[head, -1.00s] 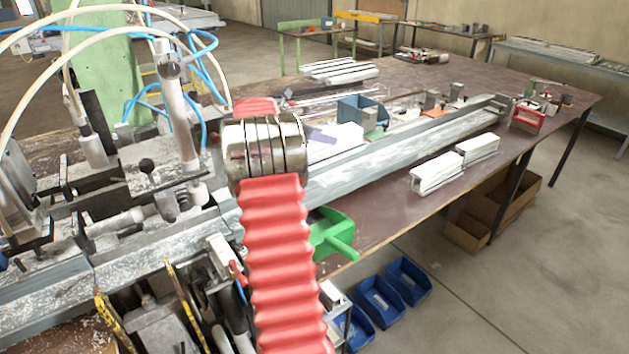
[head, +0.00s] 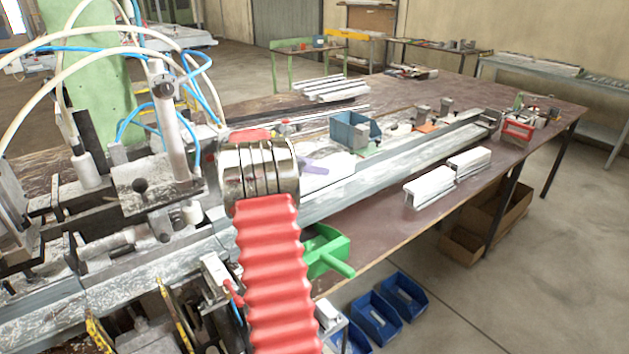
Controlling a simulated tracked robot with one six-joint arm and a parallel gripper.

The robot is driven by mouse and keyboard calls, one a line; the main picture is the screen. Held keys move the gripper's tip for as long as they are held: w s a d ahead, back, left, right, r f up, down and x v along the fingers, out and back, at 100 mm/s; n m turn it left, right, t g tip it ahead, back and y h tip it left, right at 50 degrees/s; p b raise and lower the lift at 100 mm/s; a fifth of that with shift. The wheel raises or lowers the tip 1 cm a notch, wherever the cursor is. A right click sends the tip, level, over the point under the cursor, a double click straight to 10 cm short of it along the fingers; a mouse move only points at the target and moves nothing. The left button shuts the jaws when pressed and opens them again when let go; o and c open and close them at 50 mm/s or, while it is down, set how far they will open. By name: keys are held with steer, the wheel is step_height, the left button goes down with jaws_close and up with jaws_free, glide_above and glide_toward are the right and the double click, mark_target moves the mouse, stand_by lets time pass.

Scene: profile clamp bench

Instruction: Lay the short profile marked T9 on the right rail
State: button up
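Two short white profiles lie side by side near the front edge of the brown table: a nearer one (head: 430,188) and a farther one (head: 469,162). No T9 marking is readable on either. A long grey rail (head: 385,165) runs from the clamp bench at the left to the back right. The short profiles lie on the table apart from it, on its near right side. I cannot tell whether this is the right rail of the task. My gripper is not in view.
Clamps and hoses fill the left. A blue bin (head: 350,130) stands behind the rail. Blue boxes (head: 403,292) lie below the table.

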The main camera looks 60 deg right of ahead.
mark_target(312, 179)
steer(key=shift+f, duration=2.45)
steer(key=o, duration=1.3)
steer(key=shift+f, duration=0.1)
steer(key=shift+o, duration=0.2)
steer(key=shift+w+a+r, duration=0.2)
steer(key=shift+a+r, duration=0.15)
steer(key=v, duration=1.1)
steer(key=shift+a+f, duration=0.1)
